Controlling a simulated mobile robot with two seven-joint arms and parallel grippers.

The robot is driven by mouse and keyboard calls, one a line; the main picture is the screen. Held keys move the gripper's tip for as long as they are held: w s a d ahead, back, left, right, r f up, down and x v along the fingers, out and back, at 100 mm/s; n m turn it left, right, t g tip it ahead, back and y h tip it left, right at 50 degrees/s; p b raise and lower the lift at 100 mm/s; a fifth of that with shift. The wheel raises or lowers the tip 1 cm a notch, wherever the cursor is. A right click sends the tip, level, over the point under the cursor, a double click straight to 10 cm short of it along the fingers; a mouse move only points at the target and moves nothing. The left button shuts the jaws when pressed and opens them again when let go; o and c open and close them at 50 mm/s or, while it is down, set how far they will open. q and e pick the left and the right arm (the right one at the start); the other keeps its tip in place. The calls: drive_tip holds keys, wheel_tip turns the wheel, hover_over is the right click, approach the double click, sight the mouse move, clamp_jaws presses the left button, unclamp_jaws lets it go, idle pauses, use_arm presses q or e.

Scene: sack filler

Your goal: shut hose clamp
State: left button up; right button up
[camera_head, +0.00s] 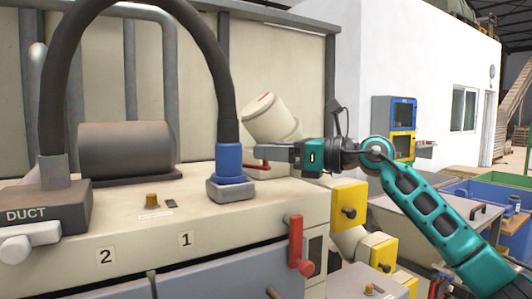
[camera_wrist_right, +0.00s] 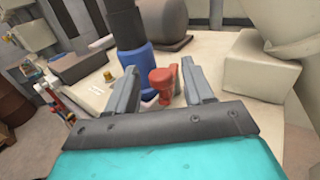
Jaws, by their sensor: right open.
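The black hose (camera_head: 228,125) comes down into the blue clamp collar (camera_head: 229,160), which stands on a grey base on the cream machine top. A red clamp lever (camera_head: 258,166) sticks out from the collar to the right, roughly level. My right gripper (camera_head: 262,153) reaches in from the right, beside the collar at the lever. In the right wrist view my right gripper (camera_wrist_right: 160,70) is open, with the red lever (camera_wrist_right: 162,80) between its two fingers. The blue collar (camera_wrist_right: 136,60) is just left of the lever there. I cannot tell whether a finger touches the lever. My left gripper is not in view.
A cream cylinder (camera_head: 272,118) stands behind my right gripper. A duct block (camera_head: 45,208) holds the hose's other end at the left. A dark drum (camera_head: 126,150) lies behind. A red handle (camera_head: 296,245) is on the machine's front. The top near labels 1 and 2 is mostly clear.

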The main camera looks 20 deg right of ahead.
drive_tip(key=b+v, duration=0.3)
drive_tip(key=v, duration=0.8)
